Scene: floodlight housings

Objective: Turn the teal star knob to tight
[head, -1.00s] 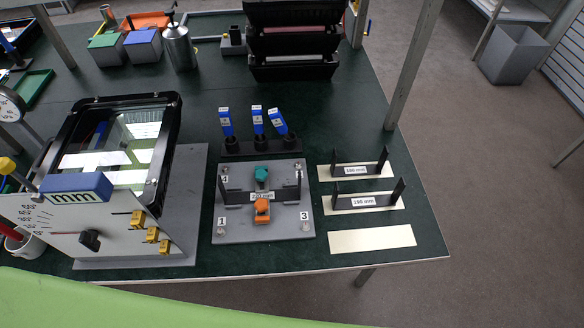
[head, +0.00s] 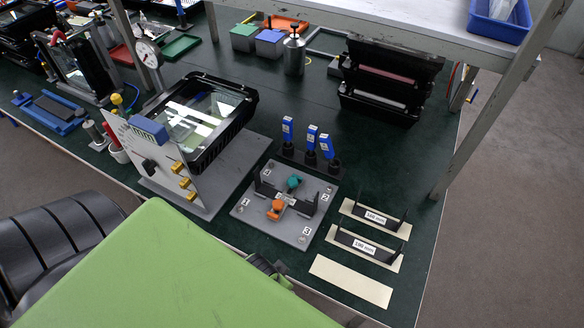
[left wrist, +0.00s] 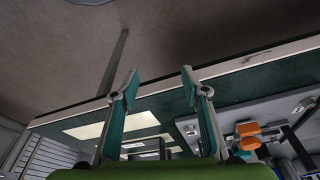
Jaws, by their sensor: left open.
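The teal star knob (head: 293,182) sits on a grey fixture plate (head: 248,211) on the green bench, just behind an orange knob (head: 275,208). In the head view it is small, and I cannot read its turn position. My right gripper is in neither view.
A tester with a white panel and a black-framed glass housing (head: 244,91) stands left of the fixture. Blue-handled tools stand in a black rack (head: 298,157) behind it. Labelled gauges (head: 366,244) and a blank cream plate (head: 351,281) lie to its right. A bench post (head: 487,113) rises at right.

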